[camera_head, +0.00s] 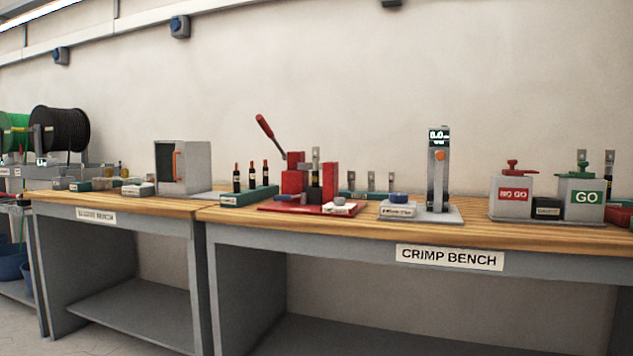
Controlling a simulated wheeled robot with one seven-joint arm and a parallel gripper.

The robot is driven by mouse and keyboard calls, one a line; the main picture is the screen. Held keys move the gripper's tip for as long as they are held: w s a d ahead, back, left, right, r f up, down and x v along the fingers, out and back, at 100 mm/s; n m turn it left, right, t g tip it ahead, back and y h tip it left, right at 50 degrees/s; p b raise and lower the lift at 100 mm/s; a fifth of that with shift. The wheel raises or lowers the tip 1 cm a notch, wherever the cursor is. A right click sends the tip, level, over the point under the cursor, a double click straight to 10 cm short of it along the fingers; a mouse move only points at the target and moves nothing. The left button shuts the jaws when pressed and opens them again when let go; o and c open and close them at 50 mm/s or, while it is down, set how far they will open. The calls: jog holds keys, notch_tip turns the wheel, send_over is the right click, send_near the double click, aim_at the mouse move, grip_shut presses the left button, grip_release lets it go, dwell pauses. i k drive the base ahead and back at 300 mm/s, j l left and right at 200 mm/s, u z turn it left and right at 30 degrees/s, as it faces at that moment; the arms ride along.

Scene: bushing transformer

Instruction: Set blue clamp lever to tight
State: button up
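I cannot make out a thing that is clearly a blue clamp lever. A small blue round part (398,197) sits on top of a low grey block (397,209) on the crimp bench (320,229). The block's small label is too small to read, and the blue part's setting cannot be told. A grey upright stand (438,180) with a lit display and an orange part is just right of the block. My gripper is not in view.
A red press (293,183) with a raised red handle stands left of the block. NO GO (513,196) and GO (586,197) boxes stand at the right. A second bench (120,200) with a grey open box (196,168) adjoins at the left.

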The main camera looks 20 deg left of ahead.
aim_at(303, 196)
jog(key=i+l, duration=0.1)
jog(key=l, duration=0.55)
jog(key=i+l, duration=0.1)
jog(key=l, duration=0.6)
jog(key=i+l, duration=0.1)
jog(key=l, duration=0.55)
jog(key=u, duration=1.55)
jog(key=i+l, duration=0.1)
jog(key=i, duration=0.5)
jog(key=i+u, duration=0.15)
jog(key=i, duration=0.5)
jog(key=i+l, duration=0.2)
jog(key=i, duration=0.4)
jog(key=u, duration=0.05)
